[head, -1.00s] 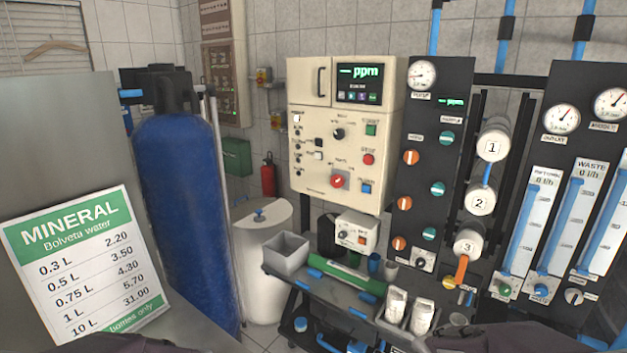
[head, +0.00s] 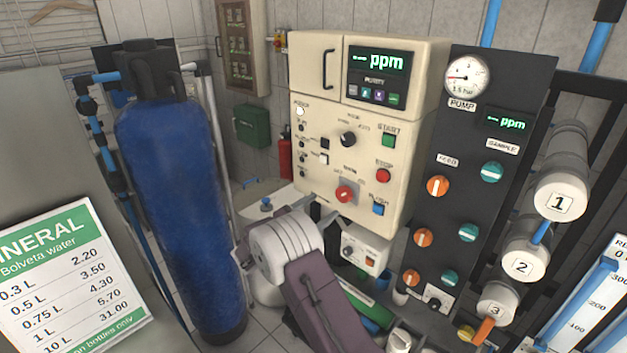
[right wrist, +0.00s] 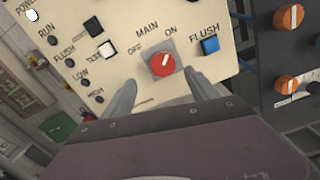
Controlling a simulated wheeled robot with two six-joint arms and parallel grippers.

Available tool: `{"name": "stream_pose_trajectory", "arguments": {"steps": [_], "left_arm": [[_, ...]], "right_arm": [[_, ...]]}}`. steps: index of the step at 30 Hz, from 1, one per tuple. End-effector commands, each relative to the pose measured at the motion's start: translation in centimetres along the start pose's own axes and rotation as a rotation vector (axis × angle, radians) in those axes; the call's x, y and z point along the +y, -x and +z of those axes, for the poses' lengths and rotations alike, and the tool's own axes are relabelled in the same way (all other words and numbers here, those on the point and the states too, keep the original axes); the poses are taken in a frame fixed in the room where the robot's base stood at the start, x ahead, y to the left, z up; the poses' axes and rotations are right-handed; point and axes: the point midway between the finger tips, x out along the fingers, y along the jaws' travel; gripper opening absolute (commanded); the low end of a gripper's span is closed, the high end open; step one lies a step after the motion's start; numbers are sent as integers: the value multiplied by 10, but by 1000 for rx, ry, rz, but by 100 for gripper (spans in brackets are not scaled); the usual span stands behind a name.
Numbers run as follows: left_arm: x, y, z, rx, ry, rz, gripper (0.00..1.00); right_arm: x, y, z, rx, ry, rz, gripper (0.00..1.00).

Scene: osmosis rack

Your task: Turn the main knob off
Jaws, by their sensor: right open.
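The main knob (head: 344,194) is a round red knob on a grey square plate, low on the cream control panel. In the right wrist view the main knob (right wrist: 162,65) lies between the OFF label on the left and the ON label on the right. Its white mark tilts up and right, toward ON. My right gripper (right wrist: 162,80) is open, its two grey fingers apart below and either side of the knob in the picture, with nothing between them. My left gripper is not in view.
A blue FLUSH button (right wrist: 210,45) sits right of the knob, and a red STOP button (head: 383,176) above right. A small white box (head: 365,250) stands below the panel. A black panel (head: 460,130) with orange and teal knobs adjoins at right. A blue tank (head: 180,210) stands left.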

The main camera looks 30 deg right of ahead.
Motion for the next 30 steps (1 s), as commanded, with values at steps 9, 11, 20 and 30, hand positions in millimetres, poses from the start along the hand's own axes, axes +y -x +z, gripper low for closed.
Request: {"name": "stream_pose_trajectory", "arguments": {"steps": [9,11,20,30], "left_arm": [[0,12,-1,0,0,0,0],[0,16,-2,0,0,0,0],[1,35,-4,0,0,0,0],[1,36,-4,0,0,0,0]], "right_arm": [[0,-9,-2,8,19,-1,68],[-1,-20,-1,7,21,-2,68],[0,-78,-2,8,19,-1,68],[0,-89,-4,8,19,2,68]]}}
